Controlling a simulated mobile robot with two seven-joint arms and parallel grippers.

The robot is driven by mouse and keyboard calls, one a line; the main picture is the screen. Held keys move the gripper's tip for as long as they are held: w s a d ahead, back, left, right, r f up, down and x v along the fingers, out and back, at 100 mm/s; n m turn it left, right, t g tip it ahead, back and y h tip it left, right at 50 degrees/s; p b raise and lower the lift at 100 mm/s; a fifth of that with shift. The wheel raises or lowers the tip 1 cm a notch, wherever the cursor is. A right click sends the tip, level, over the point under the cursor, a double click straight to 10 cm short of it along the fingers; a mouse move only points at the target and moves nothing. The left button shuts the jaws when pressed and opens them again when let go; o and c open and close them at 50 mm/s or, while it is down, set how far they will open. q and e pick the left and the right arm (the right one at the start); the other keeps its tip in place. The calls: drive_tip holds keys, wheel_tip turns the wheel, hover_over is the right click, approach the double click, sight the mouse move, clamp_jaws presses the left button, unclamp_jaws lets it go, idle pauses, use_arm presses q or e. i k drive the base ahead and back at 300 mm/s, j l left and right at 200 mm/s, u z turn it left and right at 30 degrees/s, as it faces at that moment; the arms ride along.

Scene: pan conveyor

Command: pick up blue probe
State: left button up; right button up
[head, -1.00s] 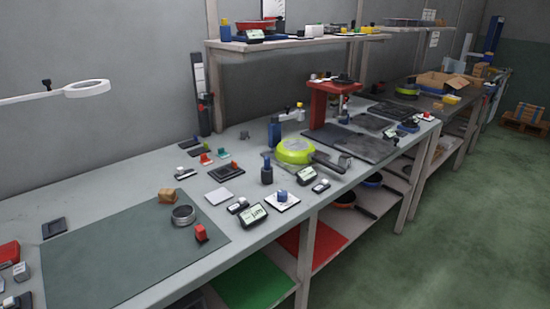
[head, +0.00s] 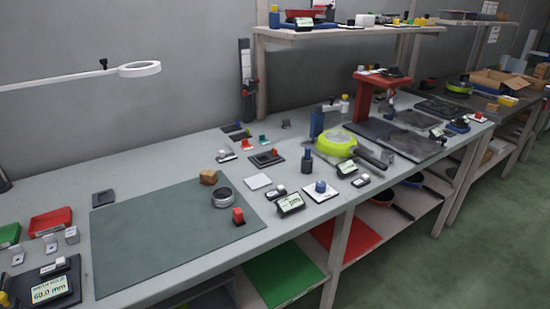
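Several blue items are in the head view, and I cannot tell for certain which one is the blue probe. A small upright blue piece with a dark base (head: 307,160) stands on the bench, left of the green pan (head: 336,142). A small blue knob-like piece (head: 320,187) sits on a white plate nearer the front edge. A taller blue stand (head: 317,124) rises behind the pan. Neither of my grippers is in view.
A grey bench (head: 150,165) carries a dark green mat (head: 160,240), a metal ring (head: 222,197) and small displays (head: 290,203). A red press (head: 382,85) stands farther right. A ring lamp (head: 139,69) hangs over the left side. Green floor lies right of the bench.

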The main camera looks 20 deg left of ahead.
sight(308, 149)
drive_tip(key=i+l+u, duration=0.15)
drive_tip(key=l+u, duration=0.15)
drive_tip(key=u, duration=0.15)
drive_tip(key=i+l+u, duration=0.15)
drive_tip(key=l+u, duration=0.25)
drive_tip(key=i+l+u, duration=0.1)
drive_tip(key=l, duration=0.5)
drive_tip(key=i+l+u, duration=0.15)
drive_tip(key=l, duration=0.4)
drive_tip(key=i+l+u, duration=0.1)
drive_tip(key=l, duration=0.5)
